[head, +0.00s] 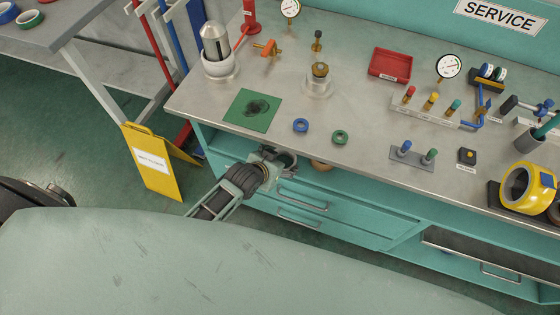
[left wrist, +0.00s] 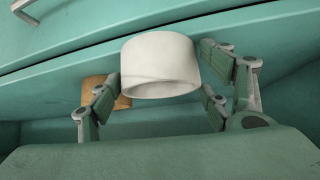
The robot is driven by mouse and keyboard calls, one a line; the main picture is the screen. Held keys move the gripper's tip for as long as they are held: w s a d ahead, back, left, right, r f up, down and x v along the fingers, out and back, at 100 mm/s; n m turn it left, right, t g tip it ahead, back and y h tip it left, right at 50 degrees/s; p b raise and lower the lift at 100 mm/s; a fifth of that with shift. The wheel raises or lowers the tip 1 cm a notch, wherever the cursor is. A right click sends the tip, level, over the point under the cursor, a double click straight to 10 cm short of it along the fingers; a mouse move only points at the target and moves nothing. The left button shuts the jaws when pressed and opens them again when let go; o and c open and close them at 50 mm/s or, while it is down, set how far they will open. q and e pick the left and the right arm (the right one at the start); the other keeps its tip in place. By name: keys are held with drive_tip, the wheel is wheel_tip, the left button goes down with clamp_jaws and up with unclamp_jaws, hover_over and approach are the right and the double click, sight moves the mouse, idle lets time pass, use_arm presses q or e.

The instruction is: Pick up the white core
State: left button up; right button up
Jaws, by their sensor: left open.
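The white core (left wrist: 160,62) is a short, wide white ring in the left wrist view. It sits between the two spread finger pairs of my left gripper, with a gap showing at parts of its right side. The left fingers come very near its left edge; I cannot tell whether they touch. In the head view my left gripper (head: 274,158) is at the bench front, just below the top's front edge. It is open. The core is not clearly visible there, hidden by the gripper and the bench edge. My right gripper is not in view.
A brown core (left wrist: 104,91) lies beside the white one, partly behind the left fingers. The teal bench front and drawers (head: 305,195) are close to the gripper.

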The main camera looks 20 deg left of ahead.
use_arm(q)
drive_tip(key=o, duration=0.3)
drive_tip(key=v, duration=1.2)
drive_tip(key=shift+o, duration=0.2)
